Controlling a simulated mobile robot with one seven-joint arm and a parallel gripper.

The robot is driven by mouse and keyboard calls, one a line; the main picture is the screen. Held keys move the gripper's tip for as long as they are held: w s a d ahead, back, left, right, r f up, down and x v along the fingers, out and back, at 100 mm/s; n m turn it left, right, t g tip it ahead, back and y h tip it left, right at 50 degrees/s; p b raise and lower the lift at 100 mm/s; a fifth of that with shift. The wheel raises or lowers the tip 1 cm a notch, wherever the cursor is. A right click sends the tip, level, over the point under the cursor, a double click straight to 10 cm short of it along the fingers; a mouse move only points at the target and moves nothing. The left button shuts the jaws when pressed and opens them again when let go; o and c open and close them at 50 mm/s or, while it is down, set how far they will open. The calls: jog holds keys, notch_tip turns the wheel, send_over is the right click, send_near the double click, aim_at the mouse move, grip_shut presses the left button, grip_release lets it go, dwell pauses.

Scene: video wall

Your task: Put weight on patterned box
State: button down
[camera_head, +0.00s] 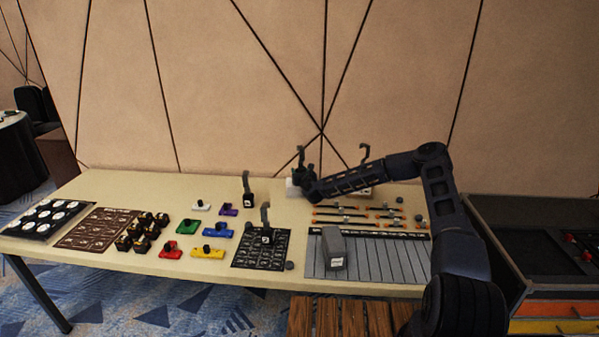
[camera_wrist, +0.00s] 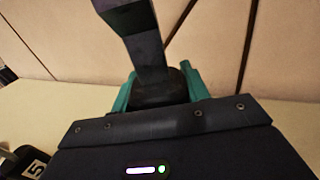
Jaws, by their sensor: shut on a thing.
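My gripper (camera_head: 304,176) is at the back of the table, left of my arm's links. In the wrist view, its teal fingers (camera_wrist: 160,90) are closed around the dark base of a weight's tall curved handle (camera_wrist: 148,45). The held weight (camera_head: 301,158) shows only as a small dark hook in the head view; its lower body is hidden. A pale box (camera_head: 292,188) shows beside and partly behind my gripper. I cannot tell whether the weight touches it, or whether it is the patterned box.
Similar hooked weights stand on the table (camera_head: 120,259): one at centre (camera_head: 248,190), one on a dark patterned panel (camera_head: 240,261), one at the back right (camera_head: 365,155). A grey block (camera_head: 333,247) stands on a striped board (camera_head: 390,262). Coloured pieces lie left of centre.

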jog(key=c, duration=0.7)
grip_release()
